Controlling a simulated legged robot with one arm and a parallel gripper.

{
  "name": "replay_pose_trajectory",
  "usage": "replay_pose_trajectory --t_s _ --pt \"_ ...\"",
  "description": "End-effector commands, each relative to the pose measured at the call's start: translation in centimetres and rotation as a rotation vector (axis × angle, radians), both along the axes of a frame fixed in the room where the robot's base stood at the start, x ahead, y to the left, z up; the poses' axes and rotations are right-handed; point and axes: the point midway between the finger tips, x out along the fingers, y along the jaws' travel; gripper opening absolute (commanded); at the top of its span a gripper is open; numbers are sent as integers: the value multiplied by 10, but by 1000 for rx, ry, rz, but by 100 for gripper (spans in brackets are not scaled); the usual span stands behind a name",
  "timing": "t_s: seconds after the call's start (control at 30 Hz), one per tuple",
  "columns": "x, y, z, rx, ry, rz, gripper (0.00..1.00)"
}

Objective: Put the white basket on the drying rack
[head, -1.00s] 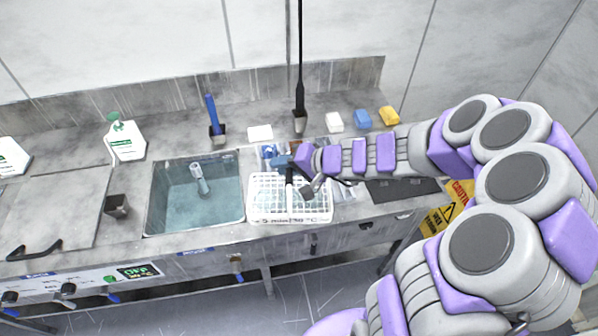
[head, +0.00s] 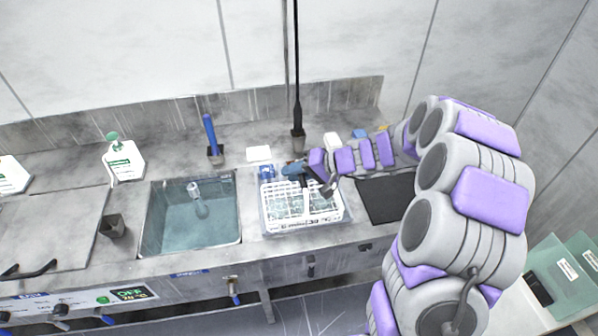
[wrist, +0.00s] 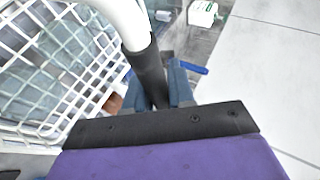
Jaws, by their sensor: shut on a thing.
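The white basket (head: 303,222) is an open grid box at the counter's middle, just right of the sink, with light items inside. My gripper (head: 326,186) is over its right half, shut on its upright handle. In the wrist view, my gripper's blue fingers (wrist: 172,84) close around the dark part of the handle (wrist: 148,72), and the basket's grid (wrist: 60,75) fills the left side. I cannot tell whether the basket's bottom touches the counter. I cannot make out the drying rack for certain; a dark flat panel (head: 385,199) lies right of the basket, partly behind my arm.
The sink (head: 192,216) with water is left of the basket. A blue-handled tool (head: 210,134), a tall black rod (head: 297,110) and a white block (head: 258,153) stand along the back. Green translucent panels (head: 566,275) stand on a surface at the lower right.

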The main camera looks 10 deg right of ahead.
Motion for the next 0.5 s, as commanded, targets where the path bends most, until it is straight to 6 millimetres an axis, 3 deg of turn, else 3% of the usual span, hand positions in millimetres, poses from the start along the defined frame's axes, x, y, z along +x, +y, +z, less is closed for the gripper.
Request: replay_pose_trajectory --t_s 0.2,0.5 --pt "28 -12 -2 -9 -5 -2 0" --pt "38 -19 -4 -1 -1 -1 0"
